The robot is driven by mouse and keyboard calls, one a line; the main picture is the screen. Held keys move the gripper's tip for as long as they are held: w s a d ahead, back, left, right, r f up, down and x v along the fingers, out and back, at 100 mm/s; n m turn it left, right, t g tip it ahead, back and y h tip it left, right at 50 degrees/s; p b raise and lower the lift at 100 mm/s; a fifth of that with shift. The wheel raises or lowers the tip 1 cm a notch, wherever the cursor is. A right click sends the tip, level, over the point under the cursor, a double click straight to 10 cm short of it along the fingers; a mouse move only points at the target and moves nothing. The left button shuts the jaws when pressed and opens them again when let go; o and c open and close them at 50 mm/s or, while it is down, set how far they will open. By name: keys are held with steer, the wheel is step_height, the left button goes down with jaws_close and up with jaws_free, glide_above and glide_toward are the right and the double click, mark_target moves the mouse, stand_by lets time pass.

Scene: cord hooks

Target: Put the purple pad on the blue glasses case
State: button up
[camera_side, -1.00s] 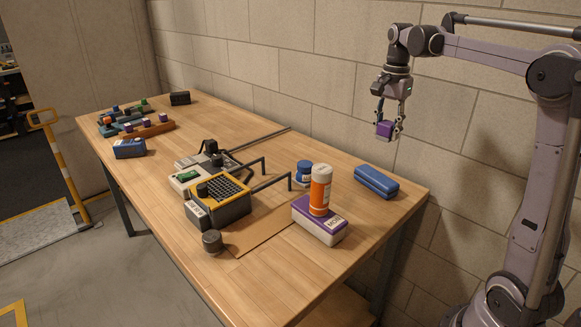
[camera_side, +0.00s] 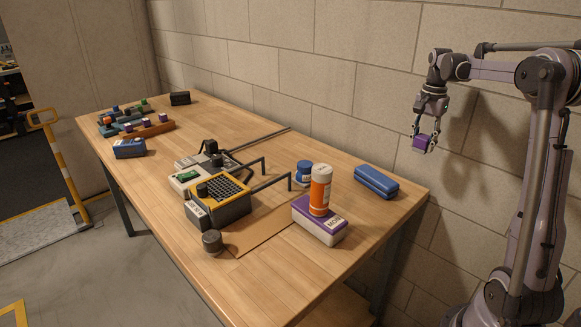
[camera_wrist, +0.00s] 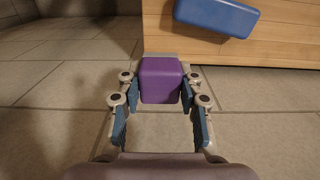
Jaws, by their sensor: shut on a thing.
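My gripper (camera_side: 424,137) is shut on the purple pad (camera_side: 421,144), a small purple block. It holds the pad in the air to the right of the table's right end, near the wall. In the wrist view the pad (camera_wrist: 160,80) sits between the blue-padded fingers (camera_wrist: 157,100). The blue glasses case (camera_side: 377,181) lies on the table near its right end, with nothing on top. In the wrist view the case (camera_wrist: 216,15) shows at the top, ahead and right of the pad, apart from it.
An orange bottle (camera_side: 320,190) stands on a purple and white box (camera_side: 318,222) left of the case. A blue spool-like thing (camera_side: 304,172) stands nearby. Two hooked rods (camera_side: 278,181) stick up mid-table. The table edge (camera_side: 415,197) lies between case and gripper; the wall is behind.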

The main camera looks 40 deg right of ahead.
glide_above(377, 175)
step_height(377, 175, down, 7)
steer(key=shift+d+r, duration=0.15)
steer(key=shift+r, duration=0.05)
steer(key=shift+w+f, duration=0.1)
steer(key=shift+f, duration=1.95)
steer(key=o, duration=1.2)
steer(key=shift+f, duration=0.15)
steer(key=shift+c, duration=0.2)
